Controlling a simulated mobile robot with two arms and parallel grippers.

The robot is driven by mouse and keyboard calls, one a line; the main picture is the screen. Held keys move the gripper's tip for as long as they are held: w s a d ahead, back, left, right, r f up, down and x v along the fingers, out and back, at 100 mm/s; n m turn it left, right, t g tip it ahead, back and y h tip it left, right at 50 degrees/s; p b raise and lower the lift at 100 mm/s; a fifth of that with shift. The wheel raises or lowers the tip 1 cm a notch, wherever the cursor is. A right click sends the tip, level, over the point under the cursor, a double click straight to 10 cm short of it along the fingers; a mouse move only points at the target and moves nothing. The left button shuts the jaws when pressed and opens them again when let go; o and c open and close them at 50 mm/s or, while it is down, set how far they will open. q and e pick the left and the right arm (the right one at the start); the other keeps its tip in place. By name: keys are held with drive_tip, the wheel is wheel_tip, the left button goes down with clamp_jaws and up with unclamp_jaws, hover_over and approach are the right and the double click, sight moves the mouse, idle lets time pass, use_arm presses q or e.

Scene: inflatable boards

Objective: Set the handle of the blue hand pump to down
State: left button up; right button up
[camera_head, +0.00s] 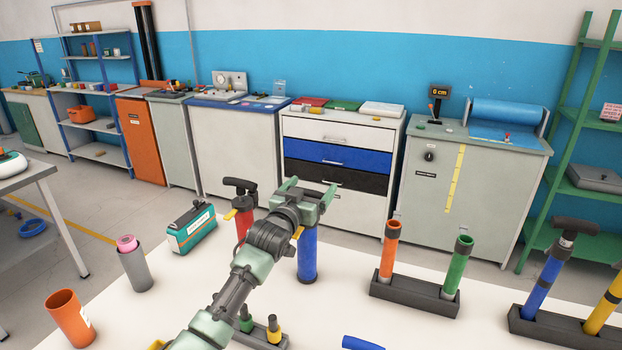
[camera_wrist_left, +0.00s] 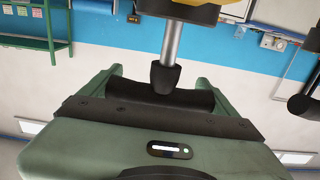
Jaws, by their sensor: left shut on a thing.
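The blue hand pump (camera_head: 308,256) stands upright on the white table in the head view, behind my left gripper (camera_head: 309,189). My left gripper is shut on the pump's black handle (camera_wrist_left: 165,97), with a green finger on each side. In the left wrist view a bare metal rod (camera_wrist_left: 171,43) shows between the handle and the pump's dark and yellow top (camera_wrist_left: 180,12). The handle is therefore raised off the pump body. In the head view my gripper and arm hide the handle and pump top. My right gripper is in neither view.
A red pump (camera_head: 242,222) with a black handle stands close left of the blue one. A teal box (camera_head: 192,228) lies left of it. A dark rack (camera_head: 414,293) holds orange and green tubes to the right. Another rack (camera_head: 555,328) holds a tilted blue pump (camera_head: 541,285).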

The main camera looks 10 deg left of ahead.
use_arm(q)
wheel_tip(320, 180, down, 2)
drive_tip(key=shift+w+f, duration=0.1)
drive_tip(key=shift+s, duration=0.2)
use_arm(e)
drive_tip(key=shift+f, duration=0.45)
use_arm(q)
drive_tip(key=o, duration=1.8)
drive_tip(key=shift+w, duration=0.1)
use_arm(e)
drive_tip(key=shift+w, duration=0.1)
